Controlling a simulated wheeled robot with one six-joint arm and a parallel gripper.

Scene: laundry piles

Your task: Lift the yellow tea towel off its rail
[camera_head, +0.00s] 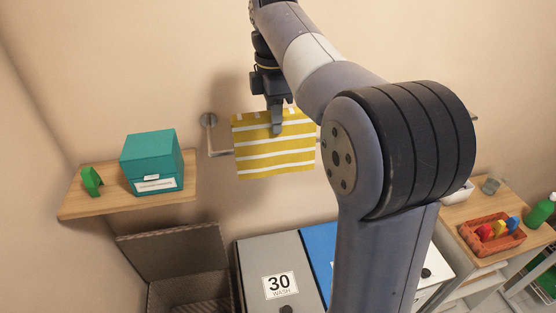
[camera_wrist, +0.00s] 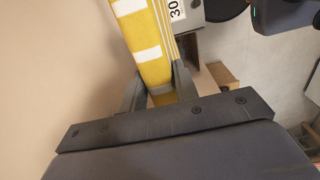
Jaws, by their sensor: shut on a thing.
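The yellow tea towel (camera_head: 273,155) with white stripes hangs against the wall in the head view. A metal rail (camera_head: 218,153) shows to the left of the towel, with a round wall mount above it. My gripper (camera_head: 277,129) is at the towel's upper middle, pointing down, shut on the cloth. In the wrist view the towel (camera_wrist: 143,42) runs between the two fingers of my gripper (camera_wrist: 160,90). My arm hides the right part of the rail, and I cannot tell whether the towel still touches the rail.
A wooden shelf (camera_head: 80,205) at left holds a teal box (camera_head: 150,155) and a green object (camera_head: 91,181). Below stand an open dark hamper (camera_head: 172,252), a grey bin (camera_head: 262,255) marked 30 and a blue bin (camera_head: 319,245). A terracotta tray (camera_head: 514,240) sits on the right-hand table.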

